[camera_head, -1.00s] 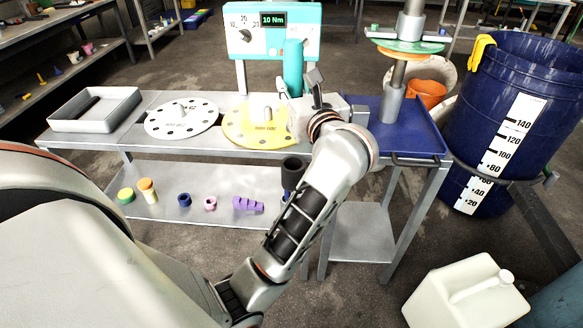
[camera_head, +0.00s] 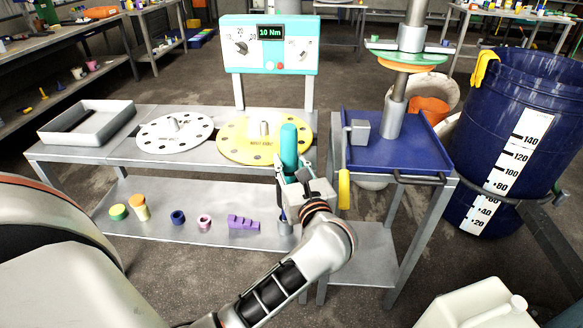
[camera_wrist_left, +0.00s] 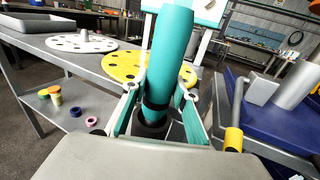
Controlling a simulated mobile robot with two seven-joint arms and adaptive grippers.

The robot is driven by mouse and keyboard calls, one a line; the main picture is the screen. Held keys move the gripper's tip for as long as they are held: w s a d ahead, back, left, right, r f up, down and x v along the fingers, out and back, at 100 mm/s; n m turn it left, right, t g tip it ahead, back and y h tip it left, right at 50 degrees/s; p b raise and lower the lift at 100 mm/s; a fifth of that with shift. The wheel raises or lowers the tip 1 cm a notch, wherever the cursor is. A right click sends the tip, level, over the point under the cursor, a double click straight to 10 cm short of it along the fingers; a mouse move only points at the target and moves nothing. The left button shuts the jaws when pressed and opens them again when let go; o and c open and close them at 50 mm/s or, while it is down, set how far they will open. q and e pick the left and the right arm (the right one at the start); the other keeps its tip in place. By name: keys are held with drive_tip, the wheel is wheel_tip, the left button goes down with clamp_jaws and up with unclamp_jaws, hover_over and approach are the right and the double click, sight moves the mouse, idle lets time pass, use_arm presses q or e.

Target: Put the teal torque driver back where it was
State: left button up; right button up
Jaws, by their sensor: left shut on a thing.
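The teal torque driver (camera_head: 289,147) stands roughly upright in my left gripper (camera_head: 292,180), at the front right end of the grey bench. The driver (camera_wrist_left: 170,55) also fills the middle of the left wrist view, with my left gripper's teal fingers (camera_wrist_left: 158,112) shut around its lower part. My right gripper is not in view.
A yellow disc (camera_head: 236,147) and a white disc (camera_head: 158,143) lie on the bench, beside a grey tray (camera_head: 110,128). A teal display panel (camera_head: 298,55) stands behind. A blue-topped cart (camera_head: 385,160) with a yellow handle (camera_head: 344,190) stands close to the gripper's right.

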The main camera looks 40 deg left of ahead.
use_arm(q)
drive_tip(key=shift+f, duration=0.6)
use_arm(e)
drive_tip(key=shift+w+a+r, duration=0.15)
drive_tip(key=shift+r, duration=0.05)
use_arm(q)
drive_tip(key=shift+f, duration=0.1)
drive_tip(key=o, duration=0.8)
drive_tip(key=shift+f, duration=0.2)
drive_tip(key=o, duration=0.4)
drive_tip(key=shift+r, duration=0.1)
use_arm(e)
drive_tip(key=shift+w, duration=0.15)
